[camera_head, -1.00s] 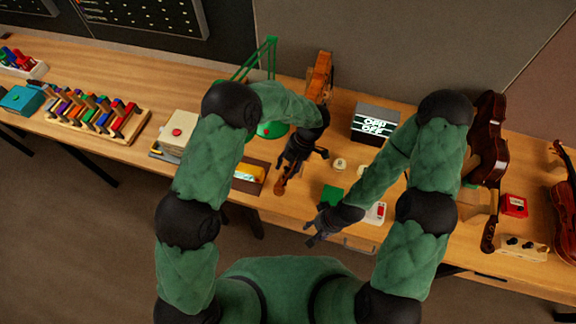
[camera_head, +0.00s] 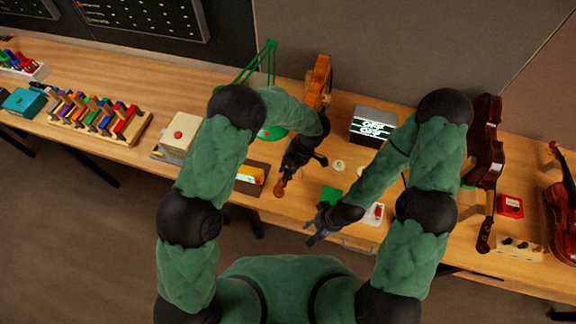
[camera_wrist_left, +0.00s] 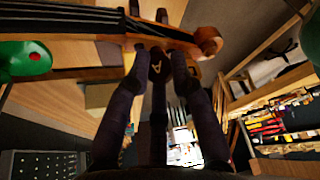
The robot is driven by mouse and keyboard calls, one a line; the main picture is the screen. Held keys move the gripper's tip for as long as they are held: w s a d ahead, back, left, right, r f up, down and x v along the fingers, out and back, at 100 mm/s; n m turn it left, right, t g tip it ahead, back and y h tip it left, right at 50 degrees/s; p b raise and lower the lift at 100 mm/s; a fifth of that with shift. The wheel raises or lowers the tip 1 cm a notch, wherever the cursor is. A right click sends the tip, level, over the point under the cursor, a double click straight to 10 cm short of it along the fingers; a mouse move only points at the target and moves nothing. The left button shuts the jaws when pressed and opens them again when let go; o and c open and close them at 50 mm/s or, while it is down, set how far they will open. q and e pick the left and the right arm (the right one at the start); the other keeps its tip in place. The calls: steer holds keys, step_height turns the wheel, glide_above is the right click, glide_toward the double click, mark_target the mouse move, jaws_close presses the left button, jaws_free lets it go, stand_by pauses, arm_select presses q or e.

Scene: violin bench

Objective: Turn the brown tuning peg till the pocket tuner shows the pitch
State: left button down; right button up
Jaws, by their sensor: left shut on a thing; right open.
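The violin's orange-brown body (camera_head: 318,80) lies at the back of the bench, and its scroll (camera_head: 279,189) points to the front edge. The scroll (camera_wrist_left: 208,42) and strings cross the top of the left wrist view. My left gripper (camera_head: 289,170) is at the pegbox, shut on the brown tuning peg, which its fingers (camera_wrist_left: 158,62) mostly hide. Other pegs (camera_wrist_left: 162,15) stick up beyond the neck. A grey box (camera_head: 372,125) has a lit display with two lines that seem to read OFF; I cannot tell whether it is the pocket tuner. My right gripper (camera_head: 318,236) is open and empty by the front edge.
A green lamp (camera_head: 268,132) stands left of the violin. A brown tray (camera_head: 252,178) with a bright yellow-green item lies near the front edge. Small round pieces (camera_head: 338,165) and a green block (camera_head: 331,194) lie to the right. More violins (camera_head: 486,150) stand at the right.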

arm_select(q)
steer(key=shift+s+r+m+t+p, duration=0.1)
steer(key=shift+r+m+t+p, duration=0.15)
steer(key=shift+m+p, duration=0.55)
steer(key=shift+f+m+t+p, duration=0.2)
steer(key=shift+m+t+p, duration=0.05)
steer(key=shift+m+p, duration=0.3)
arm_select(e)
step_height(320, 180, up, 4)
steer(key=shift+f, duration=0.25)
arm_select(q)
steer(key=c, duration=1.1)
jaws_free()
steer(key=v, duration=1.2)
arm_select(e)
steer(key=shift+c, duration=0.3)
